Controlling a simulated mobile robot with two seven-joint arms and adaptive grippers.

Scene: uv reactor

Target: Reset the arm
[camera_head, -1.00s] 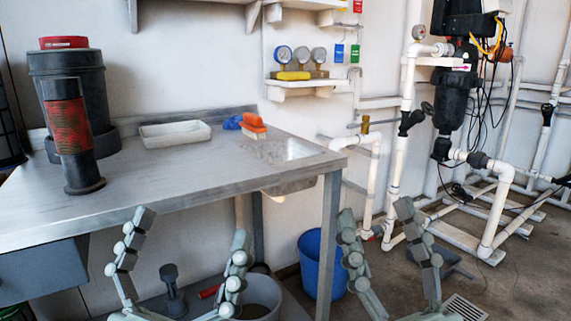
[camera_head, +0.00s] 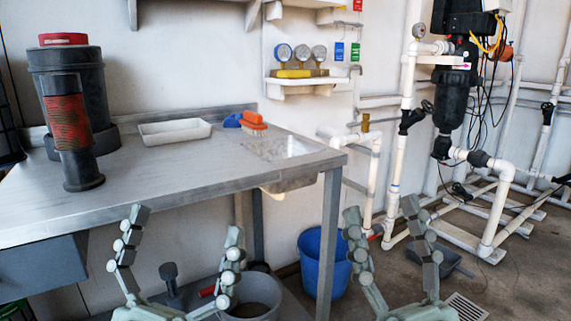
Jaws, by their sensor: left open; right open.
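My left gripper (camera_head: 182,232) is at the lower left of the head view, in front of the metal table (camera_head: 215,168) and below its top. Its fingers are spread and nothing is between them. My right gripper (camera_head: 382,222) is at the lower right, in front of the blue bucket and the floor. Its fingers are also spread and empty. Both grippers point upward and are apart from each other. The lower parts of both arms are cut off by the bottom edge.
A blue bucket (camera_head: 318,255), a grey bucket (camera_head: 250,295) and white pipes (camera_head: 492,205) are lower and right.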

